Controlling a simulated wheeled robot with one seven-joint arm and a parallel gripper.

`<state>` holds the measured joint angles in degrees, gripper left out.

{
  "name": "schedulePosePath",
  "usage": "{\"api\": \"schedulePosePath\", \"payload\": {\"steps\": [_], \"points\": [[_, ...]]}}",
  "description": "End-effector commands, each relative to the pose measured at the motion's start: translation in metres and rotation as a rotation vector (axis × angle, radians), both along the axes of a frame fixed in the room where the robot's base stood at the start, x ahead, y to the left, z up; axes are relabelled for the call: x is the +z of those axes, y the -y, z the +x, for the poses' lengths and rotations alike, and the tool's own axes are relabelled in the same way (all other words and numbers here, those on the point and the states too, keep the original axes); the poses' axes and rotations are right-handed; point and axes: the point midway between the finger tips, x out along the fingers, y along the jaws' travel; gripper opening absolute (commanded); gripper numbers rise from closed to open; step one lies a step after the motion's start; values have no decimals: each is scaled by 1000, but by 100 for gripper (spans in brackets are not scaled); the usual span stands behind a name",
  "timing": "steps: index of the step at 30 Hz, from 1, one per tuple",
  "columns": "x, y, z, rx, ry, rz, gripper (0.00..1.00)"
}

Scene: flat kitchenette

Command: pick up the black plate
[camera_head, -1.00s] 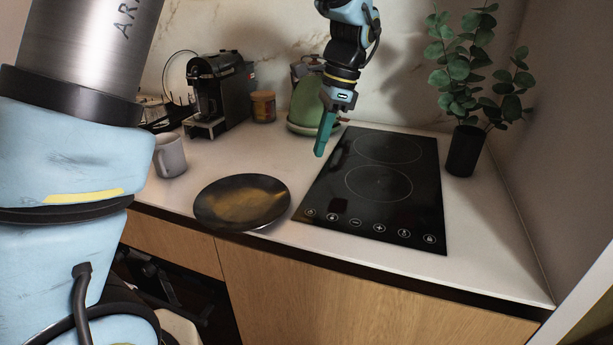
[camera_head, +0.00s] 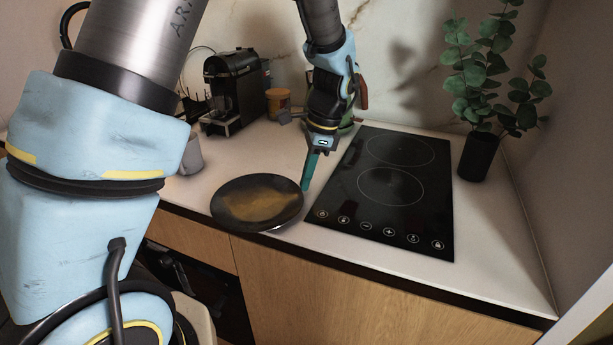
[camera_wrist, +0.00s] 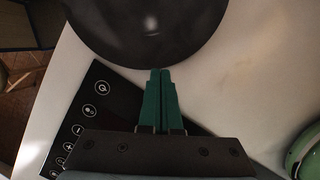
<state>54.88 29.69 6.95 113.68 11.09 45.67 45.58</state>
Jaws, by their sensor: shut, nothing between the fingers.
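The black plate (camera_head: 233,205) lies on the white counter near its front edge, left of the hob, with a brownish sheen on its surface. In the wrist view the plate (camera_wrist: 150,40) fills the upper middle, its rim just past my fingertips. My gripper (camera_head: 305,187) points down beside the plate's right rim, between the plate and the hob. Its green fingers are pressed together with nothing between them; they also show in the wrist view (camera_wrist: 160,72). I cannot tell whether the fingertips touch the rim.
A black hob (camera_head: 390,215) lies right of the plate. A coffee machine (camera_head: 233,92), an orange jar (camera_head: 278,102) and a grey mug (camera_head: 191,155) stand behind it. A potted plant (camera_head: 480,155) stands at the right. A green item (camera_wrist: 305,152) shows at the wrist view's lower right.

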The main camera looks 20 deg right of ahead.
Motion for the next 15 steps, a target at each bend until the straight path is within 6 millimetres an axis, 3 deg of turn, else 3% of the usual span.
{"api": "schedulePosePath", "payload": {"steps": [4, 11, 15], "points": [[0, -2, 1, 1, 0, 0, 0], [0, -33, 7, 3, -1, 0, 0], [0, -35, 8, -1, 0, -1, 0]]}}
